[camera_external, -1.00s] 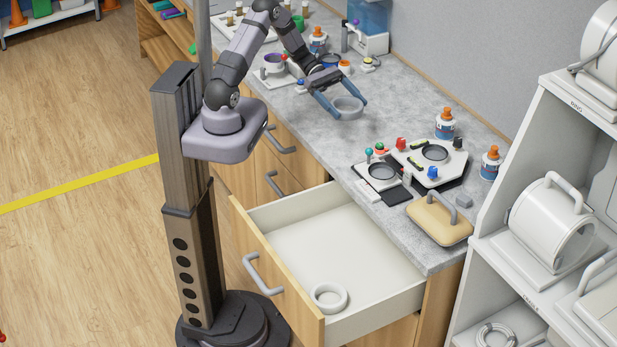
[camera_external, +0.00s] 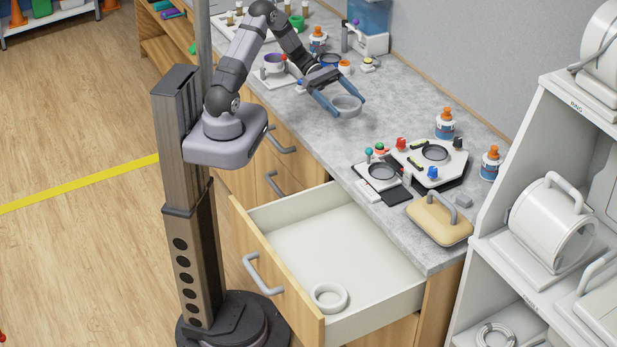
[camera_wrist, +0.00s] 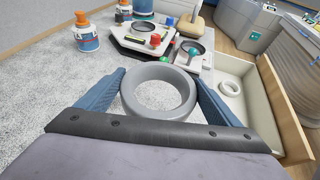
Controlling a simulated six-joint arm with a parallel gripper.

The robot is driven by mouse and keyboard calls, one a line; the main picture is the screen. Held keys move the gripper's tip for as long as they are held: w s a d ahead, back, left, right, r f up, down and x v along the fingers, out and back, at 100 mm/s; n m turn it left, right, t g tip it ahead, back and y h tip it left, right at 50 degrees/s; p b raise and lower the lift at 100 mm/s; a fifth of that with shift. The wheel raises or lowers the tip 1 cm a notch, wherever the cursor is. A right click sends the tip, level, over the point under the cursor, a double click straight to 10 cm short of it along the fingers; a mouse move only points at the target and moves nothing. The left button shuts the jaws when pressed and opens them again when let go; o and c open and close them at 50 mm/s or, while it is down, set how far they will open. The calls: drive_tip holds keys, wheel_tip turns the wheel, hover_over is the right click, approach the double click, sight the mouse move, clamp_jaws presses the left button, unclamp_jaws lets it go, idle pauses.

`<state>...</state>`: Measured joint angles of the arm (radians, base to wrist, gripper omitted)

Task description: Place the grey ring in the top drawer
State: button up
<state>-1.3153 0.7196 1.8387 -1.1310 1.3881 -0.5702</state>
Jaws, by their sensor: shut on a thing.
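A grey ring (camera_external: 346,107) is held between the two blue fingers of my gripper (camera_external: 338,106), over the grey countertop. In the wrist view the ring (camera_wrist: 158,73) sits between both fingertips, with its open hole facing the camera. The top drawer (camera_external: 310,228) is pulled open below the counter, to the front of the ring. A white ring (camera_external: 329,297) lies in the drawer's front corner; it also shows in the wrist view (camera_wrist: 230,88). I cannot tell exactly how high the held ring is above the counter.
White shelves (camera_external: 530,215) stand at the right. The drawer's middle is empty.

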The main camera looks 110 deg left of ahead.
drive_tip(key=s+a+r+n+y+b, duration=0.1)
drive_tip(key=a+r+n+y+b, duration=0.25)
drive_tip(key=a+n+y, duration=1.3)
drive_tip(key=s+a+f+m+g, duration=0.2)
drive_tip(key=s+a, duration=0.3)
drive_tip(key=a, duration=0.4)
drive_tip(key=shift+h, duration=0.35)
drive_tip(key=shift+w+a+f+b, duration=0.15)
drive_tip(key=shift+f+b, duration=1.2)
drive_tip(key=shift+f, duration=1.25)
drive_tip(key=shift+w+f+b, duration=0.15)
drive_tip(key=shift+f+b, duration=1.15)
drive_tip(key=shift+f, duration=1.25)
drive_tip(key=shift+f+b, duration=0.25)
drive_tip(key=shift+b, duration=0.05)
drive_tip(key=o, duration=1.1)
drive_tip(key=shift+r+p, duration=0.2)
drive_tip(key=shift+p, duration=0.1)
